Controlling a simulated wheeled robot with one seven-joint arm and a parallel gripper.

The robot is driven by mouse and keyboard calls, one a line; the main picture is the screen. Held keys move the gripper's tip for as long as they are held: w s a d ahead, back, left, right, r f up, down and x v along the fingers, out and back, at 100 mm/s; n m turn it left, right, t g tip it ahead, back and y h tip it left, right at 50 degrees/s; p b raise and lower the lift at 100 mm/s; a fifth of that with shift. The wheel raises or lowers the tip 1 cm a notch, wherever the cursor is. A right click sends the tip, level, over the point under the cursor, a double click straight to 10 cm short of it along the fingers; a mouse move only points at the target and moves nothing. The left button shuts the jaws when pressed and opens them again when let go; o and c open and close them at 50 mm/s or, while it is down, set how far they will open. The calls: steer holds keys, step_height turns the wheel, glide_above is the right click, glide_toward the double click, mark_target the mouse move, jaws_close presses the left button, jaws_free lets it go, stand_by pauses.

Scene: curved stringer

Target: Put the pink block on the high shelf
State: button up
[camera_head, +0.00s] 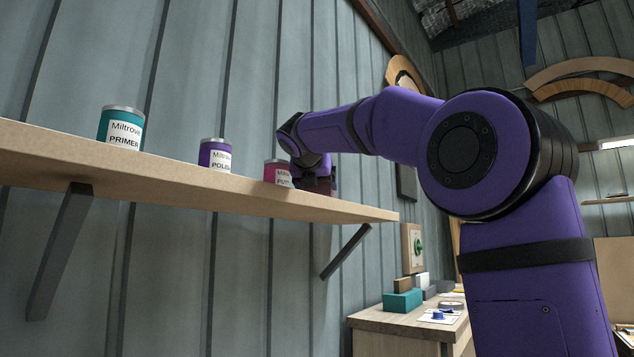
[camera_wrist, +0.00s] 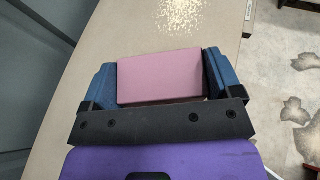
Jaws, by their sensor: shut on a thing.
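The pink block (camera_wrist: 158,78) sits between the two blue fingers of my gripper (camera_wrist: 158,80) in the wrist view, and the gripper is shut on it. The high shelf (camera_wrist: 185,28) is a pale wooden board that shows beneath and around the block there. In the head view the shelf (camera_head: 200,193) runs along the wall on dark brackets. My gripper (camera_head: 318,180) is over its right part, and a dark reddish shape between the fingers is mostly hidden. I cannot tell whether the block touches the shelf.
A teal can (camera_head: 122,128), a purple can (camera_head: 215,155) and a pink can (camera_head: 277,173) stand on the shelf. The pink can is just left of my gripper. The shelf's right end is clear. A workbench (camera_head: 400,318) with several small items stands below.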

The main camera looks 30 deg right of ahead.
steer(key=shift+f, duration=0.6)
stand_by(0.3)
steer(key=o, duration=0.8)
steer(key=shift+r, duration=1.8)
steer(key=s+a, duration=0.1)
steer(key=s, duration=0.4)
steer(key=s+a+r, duration=0.1)
steer(key=s+a, duration=0.1)
steer(key=s, duration=0.3)
steer(key=s+a, duration=0.1)
steer(key=s, duration=0.4)
steer(key=shift+s+a+r, duration=0.2)
